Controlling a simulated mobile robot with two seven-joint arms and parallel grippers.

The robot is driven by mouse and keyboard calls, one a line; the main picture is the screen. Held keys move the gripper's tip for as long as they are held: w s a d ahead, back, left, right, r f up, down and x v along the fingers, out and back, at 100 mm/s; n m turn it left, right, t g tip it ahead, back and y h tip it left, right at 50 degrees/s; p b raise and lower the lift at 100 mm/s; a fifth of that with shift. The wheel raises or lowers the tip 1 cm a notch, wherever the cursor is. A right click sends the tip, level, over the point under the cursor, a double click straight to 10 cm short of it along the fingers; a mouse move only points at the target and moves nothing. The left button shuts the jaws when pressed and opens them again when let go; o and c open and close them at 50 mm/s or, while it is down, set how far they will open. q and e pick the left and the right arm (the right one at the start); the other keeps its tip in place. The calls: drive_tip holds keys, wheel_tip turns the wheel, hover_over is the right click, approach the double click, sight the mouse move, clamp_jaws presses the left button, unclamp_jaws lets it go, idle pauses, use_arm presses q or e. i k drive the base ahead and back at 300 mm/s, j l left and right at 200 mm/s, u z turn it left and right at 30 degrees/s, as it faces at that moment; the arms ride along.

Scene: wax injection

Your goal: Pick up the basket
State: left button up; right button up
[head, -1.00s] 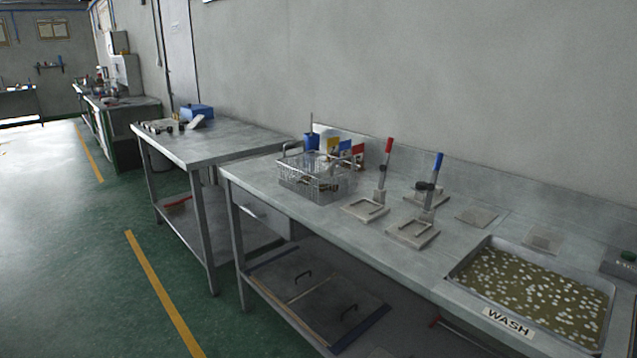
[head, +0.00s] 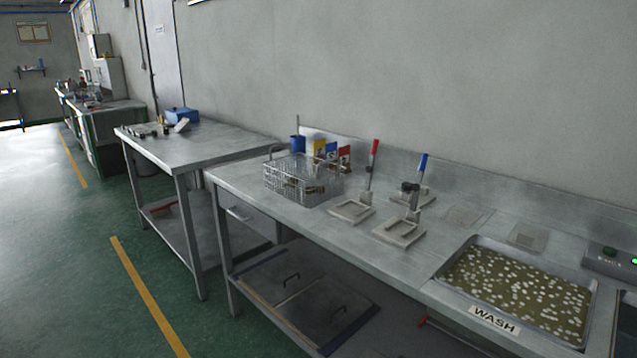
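A wire mesh basket (head: 303,181) stands upright on the left part of the long steel bench (head: 245,188). Its handle rises at its left back side, and some brownish items show inside it. Neither of my grippers shows in the head view, and nothing touches the basket.
Right of the basket stand two clamp fixtures, one with a red lever (head: 373,160) and one with a blue lever (head: 420,178). Behind it are a blue cup (head: 298,143) and coloured cards. A wash basin (head: 520,290) is at right. Green floor is free at left.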

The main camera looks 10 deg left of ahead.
sight(329, 161)
drive_tip(key=i+j+z, duration=0.15)
drive_tip(key=j+z, duration=0.25)
drive_tip(key=i+j+z, duration=0.1)
drive_tip(key=z, duration=0.25)
drive_tip(key=i+j+z, duration=0.15)
drive_tip(key=j, duration=0.35)
drive_tip(key=j+z, duration=0.15)
drive_tip(key=j, duration=0.35)
drive_tip(key=i+j+z, duration=0.1)
drive_tip(key=j, duration=1.25)
drive_tip(key=i+j+z, duration=0.15)
drive_tip(key=j, duration=1.25)
